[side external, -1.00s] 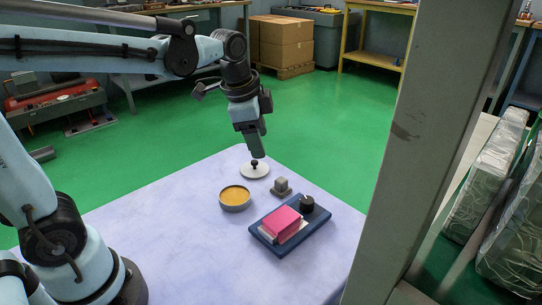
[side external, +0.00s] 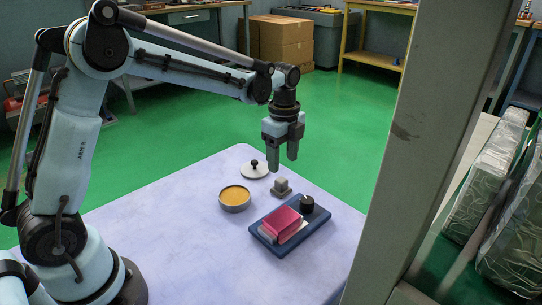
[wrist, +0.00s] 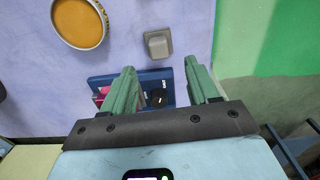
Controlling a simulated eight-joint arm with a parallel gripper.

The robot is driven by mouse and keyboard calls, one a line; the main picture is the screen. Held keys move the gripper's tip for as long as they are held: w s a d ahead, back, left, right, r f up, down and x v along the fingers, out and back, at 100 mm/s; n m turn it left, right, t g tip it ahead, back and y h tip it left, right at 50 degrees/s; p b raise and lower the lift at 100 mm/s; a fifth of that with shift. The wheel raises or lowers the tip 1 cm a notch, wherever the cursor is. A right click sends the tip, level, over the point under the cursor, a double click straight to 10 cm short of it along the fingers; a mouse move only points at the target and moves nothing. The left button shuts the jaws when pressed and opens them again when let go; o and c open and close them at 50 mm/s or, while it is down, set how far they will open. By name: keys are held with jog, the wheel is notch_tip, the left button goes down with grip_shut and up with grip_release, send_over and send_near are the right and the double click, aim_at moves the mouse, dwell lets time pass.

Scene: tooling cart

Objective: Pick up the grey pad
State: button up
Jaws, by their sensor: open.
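The grey pad (side external: 281,187) is a small grey block with a wider base. It sits on the pale lavender table top (side external: 160,215), just behind a dark blue tray. In the wrist view the grey pad (wrist: 157,44) lies ahead of the fingertips, bare and unobstructed. My gripper (side external: 284,161) points down and hangs above the table with nothing between its fingers. In the wrist view its two greenish fingers (wrist: 160,65) stand apart, with part of the blue tray seen between them.
The blue tray (side external: 322,235) holds a pink block (side external: 281,223) over a pale piece, and a black round knob (side external: 307,204). A round tin with yellow contents (side external: 235,198) and a white lid with a black knob (side external: 248,172) stand nearby. A grey post (side external: 420,150) rises at right.

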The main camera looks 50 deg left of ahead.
aim_at(281, 179)
jog(key=shift+s+a+f, duration=0.1)
jog(key=shift+s+f, duration=0.05)
jog(key=shift+f, duration=3.25)
grip_shut()
jog(key=shift+r, duration=0.1)
jog(key=shift+r, duration=0.5)
jog(key=r, duration=0.1)
jog(key=d+r, duration=0.1)
jog(key=r, duration=0.1)
jog(key=shift+s+d+r, duration=0.15)
jog(key=shift+s+r, duration=0.15)
jog(key=shift+r, duration=0.1)
jog(key=s+d+r, duration=0.5)
jog(key=d+r, duration=0.1)
jog(key=d, duration=0.3)
